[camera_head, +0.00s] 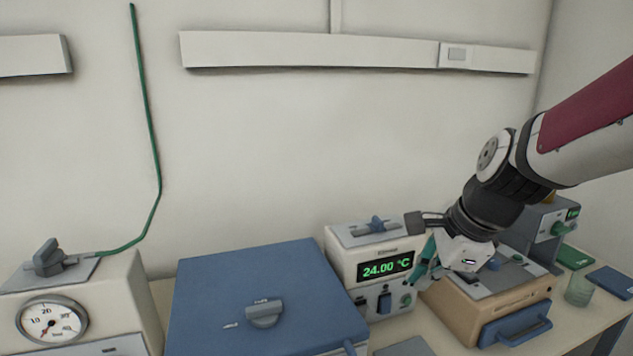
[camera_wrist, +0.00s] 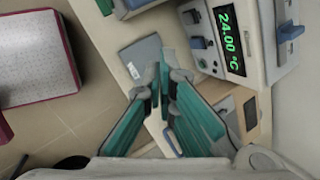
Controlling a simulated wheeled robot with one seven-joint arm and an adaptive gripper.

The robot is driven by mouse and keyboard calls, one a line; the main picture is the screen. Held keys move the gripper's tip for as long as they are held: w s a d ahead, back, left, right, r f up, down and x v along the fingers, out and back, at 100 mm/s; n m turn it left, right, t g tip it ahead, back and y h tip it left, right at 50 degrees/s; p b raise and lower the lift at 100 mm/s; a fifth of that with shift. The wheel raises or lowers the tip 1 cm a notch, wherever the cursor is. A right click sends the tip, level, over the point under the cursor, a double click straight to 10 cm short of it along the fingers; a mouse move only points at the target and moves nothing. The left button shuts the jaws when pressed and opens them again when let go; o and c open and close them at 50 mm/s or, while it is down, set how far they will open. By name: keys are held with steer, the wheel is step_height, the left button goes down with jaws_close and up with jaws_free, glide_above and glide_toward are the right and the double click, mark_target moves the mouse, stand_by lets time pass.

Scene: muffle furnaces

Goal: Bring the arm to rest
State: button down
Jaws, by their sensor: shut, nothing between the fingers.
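My gripper (camera_head: 425,271) hangs from the arm at the right of the head view, its teal fingers pointing down. It is beside the controller (camera_head: 347,256) with the green 24.00 °C display and partly in front of the tan furnace (camera_head: 511,303). In the wrist view the gripper's fingers (camera_wrist: 160,82) are together with nothing between them. The same controller shows at the upper right of the wrist view (camera_wrist: 254,51). I cannot tell whether the fingertips touch anything.
A blue-topped box (camera_head: 240,285) stands left of the controller. A unit with a round dial gauge (camera_head: 51,320) is at far left. A glass beaker (camera_head: 579,290) and a blue book (camera_head: 610,281) lie at right. A grey notebook (camera_wrist: 140,62) lies on the table near the controller.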

steer(key=s+r+n+h, duration=0.1)
steer(key=s+n, duration=0.8)
steer(key=s+d+r+n+h, duration=0.1)
steer(key=s+r+n, duration=0.1)
steer(key=s+n, duration=0.8)
steer(key=shift+s+d+r+h, duration=0.25)
steer(key=shift+h, duration=0.05)
